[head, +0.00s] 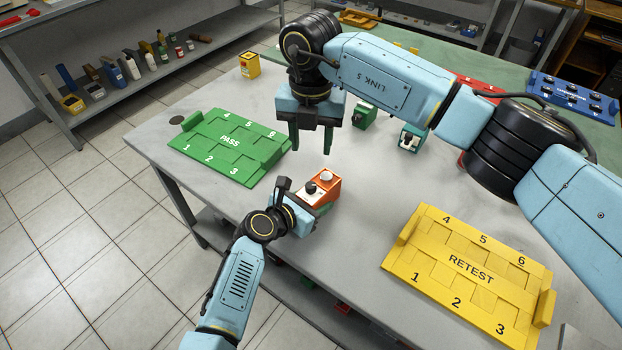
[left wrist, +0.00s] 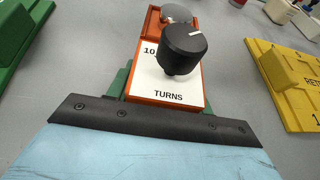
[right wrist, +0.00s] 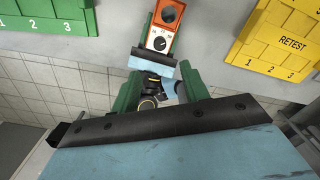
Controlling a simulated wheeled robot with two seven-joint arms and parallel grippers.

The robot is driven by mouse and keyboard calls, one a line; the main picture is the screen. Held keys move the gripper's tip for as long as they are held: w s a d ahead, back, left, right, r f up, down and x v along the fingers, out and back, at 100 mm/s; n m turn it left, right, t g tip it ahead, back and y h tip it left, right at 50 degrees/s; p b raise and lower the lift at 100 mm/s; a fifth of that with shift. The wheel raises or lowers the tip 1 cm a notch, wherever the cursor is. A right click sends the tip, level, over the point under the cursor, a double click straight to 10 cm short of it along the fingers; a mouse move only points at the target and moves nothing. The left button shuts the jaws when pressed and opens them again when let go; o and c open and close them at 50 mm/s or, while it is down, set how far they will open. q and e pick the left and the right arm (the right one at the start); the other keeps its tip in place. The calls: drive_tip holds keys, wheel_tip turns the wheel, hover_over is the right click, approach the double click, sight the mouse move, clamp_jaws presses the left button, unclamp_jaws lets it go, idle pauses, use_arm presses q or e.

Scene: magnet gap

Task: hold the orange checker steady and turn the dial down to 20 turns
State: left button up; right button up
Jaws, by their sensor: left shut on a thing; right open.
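The orange checker (head: 320,190) stands on the grey table, with its white face marked TURNS (left wrist: 170,95) clear in the left wrist view. Its black dial (left wrist: 185,48) has a white pointer line aimed to the upper right; a "10" shows at the left, and other marks are hidden behind the dial. My left gripper (head: 309,204) is shut on the checker's near end, its green fingers partly hidden. My right gripper (head: 311,143) is open and empty, pointing down above and behind the checker, apart from it. The checker (right wrist: 165,28) lies beyond its fingers in the right wrist view.
A green PASS tray (head: 228,142) lies at the left and a yellow RETEST tray (head: 470,265) at the right, both empty. A yellow unit (head: 249,66), a green unit (head: 364,116) and a teal unit (head: 411,138) stand farther back. A blue tray (head: 572,93) lies at the far right.

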sight(311, 185)
wheel_tip(311, 185, down, 12)
drive_tip(key=shift+r, duration=0.1)
idle(0.5)
clamp_jaws()
